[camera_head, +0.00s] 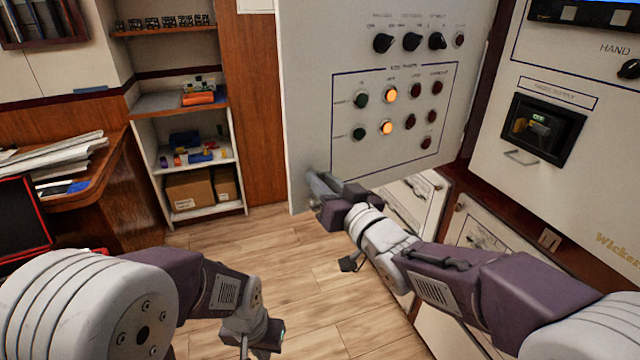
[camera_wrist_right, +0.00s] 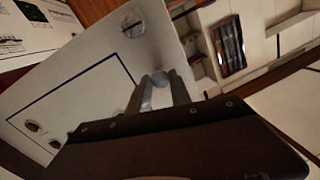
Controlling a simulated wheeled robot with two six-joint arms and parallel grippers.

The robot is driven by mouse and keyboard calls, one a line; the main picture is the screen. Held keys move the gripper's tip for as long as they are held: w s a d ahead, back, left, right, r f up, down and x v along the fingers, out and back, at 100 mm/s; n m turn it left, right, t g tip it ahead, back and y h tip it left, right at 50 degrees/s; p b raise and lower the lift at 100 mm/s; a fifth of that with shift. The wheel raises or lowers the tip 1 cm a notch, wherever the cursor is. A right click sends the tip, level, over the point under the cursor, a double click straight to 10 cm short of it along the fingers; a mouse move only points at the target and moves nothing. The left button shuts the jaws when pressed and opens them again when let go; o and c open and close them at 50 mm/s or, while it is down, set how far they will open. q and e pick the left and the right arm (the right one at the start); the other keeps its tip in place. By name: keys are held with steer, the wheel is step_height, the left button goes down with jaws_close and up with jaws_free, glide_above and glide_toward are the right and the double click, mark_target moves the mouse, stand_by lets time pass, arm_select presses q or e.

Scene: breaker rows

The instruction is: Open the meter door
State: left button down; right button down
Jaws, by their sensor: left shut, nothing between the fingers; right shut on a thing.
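The meter door appears to be the large grey panel (camera_head: 305,80) with black knobs, lit amber lamps and several dark buttons. It stands swung out at an angle from the cabinet front. My right gripper (camera_head: 313,186) is at the door's lower left corner, shut on a small grey handle there. In the right wrist view, the fingers close around the rounded grey handle (camera_wrist_right: 161,82) near the door's edge, and the door face (camera_wrist_right: 95,75) shows beside them. My left gripper (camera_head: 262,338) is shut and empty, low over the floor, away from the door.
A cabinet front (camera_head: 490,110) with a recessed black meter window (camera_head: 541,128) and a small handle stands at the right. Lower panels (camera_head: 490,235) sit beneath the door. A shelf (camera_head: 190,155) and a desk with papers (camera_head: 60,155) are at left. Wooden floor (camera_head: 285,255) is clear between.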

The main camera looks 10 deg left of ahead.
steer(key=shift+w+a, duration=0.1)
steer(key=shift+w, duration=0.05)
steer(key=c, duration=1.2)
jaws_free()
steer(key=shift+o, duration=0.2)
steer(key=v, duration=0.9)
steer(key=shift+p, duration=0.3)
